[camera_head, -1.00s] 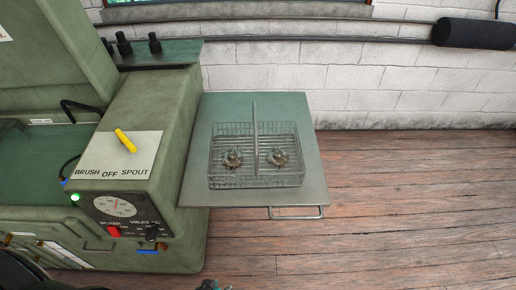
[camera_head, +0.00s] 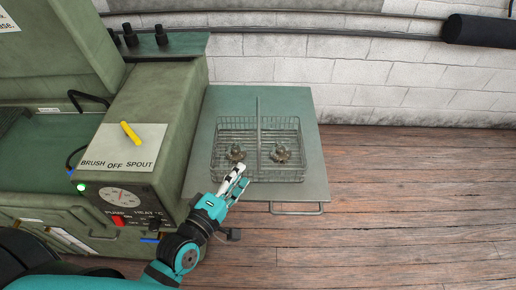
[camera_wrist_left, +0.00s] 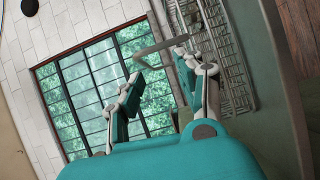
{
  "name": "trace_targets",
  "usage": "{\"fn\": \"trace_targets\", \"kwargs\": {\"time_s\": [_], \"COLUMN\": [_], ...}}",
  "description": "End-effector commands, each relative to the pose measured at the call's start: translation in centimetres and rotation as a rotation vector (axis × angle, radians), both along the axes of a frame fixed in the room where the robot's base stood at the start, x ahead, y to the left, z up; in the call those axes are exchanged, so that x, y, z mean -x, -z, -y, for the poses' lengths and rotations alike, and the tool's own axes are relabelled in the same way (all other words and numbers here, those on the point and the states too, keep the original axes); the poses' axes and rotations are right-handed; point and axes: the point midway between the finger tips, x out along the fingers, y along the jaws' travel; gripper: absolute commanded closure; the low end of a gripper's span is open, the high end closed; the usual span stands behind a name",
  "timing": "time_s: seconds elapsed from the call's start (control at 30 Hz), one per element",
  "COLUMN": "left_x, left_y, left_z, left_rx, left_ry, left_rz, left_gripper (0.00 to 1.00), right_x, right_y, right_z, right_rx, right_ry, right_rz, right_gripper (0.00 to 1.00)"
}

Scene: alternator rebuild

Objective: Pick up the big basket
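The big basket (camera_head: 284,174) is a wire basket with a tall middle handle (camera_head: 258,118). It stands on the grey-green side shelf and holds two metal parts, one in each half. My left gripper (camera_head: 238,178) is at the basket's front left edge in the head view, partly covering it; whether it touches is unclear. My right gripper is not in view.
The green washing machine (camera_head: 165,85) with a yellow knob (camera_head: 131,133) stands left of the shelf (camera_head: 205,178). A white brick wall (camera_head: 380,85) is behind. The wooden floor (camera_head: 420,200) to the right is clear. A window (camera_wrist_left: 95,85) shows in the left wrist view.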

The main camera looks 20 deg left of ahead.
Motion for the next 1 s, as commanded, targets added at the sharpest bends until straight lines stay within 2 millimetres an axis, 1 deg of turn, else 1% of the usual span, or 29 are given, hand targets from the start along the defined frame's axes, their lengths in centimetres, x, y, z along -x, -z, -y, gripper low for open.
{"fn": "trace_targets", "kwargs": {"time_s": [0.1,0.17,0.27,0.37,0.6,0.7,0.8,1.0], "left_x": [-0.3,-0.4,-1.2,-3.0,-8.2,-10.2,-11.5,-12.8], "left_y": [-1.2,-1.6,-2.2,-2.6,-3.0,-3.1,-3.0,-3.0], "left_z": [-1.2,-1.6,-1.9,-1.7,-1.0,-0.7,-0.5,-0.4], "left_rx": [0.149,0.202,0.244,0.248,0.243,0.244,0.243,0.240], "left_ry": [-0.055,-0.074,-0.088,-0.089,-0.088,-0.087,-0.087,-0.087], "left_rz": [0.064,0.087,0.108,0.112,0.109,0.108,0.107,0.106], "left_gripper": [0.63,0.63,0.63,0.63,0.63,0.63,0.63,0.63], "right_x": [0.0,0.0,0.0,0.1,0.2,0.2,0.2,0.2], "right_y": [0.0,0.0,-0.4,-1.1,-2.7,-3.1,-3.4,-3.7], "right_z": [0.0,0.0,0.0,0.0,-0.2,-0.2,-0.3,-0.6], "right_rx": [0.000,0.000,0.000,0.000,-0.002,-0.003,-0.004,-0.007], "right_ry": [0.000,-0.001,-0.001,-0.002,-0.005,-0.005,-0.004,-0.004], "right_rz": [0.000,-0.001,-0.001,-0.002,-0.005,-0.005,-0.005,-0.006], "right_gripper": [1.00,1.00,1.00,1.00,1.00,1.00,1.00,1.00]}}
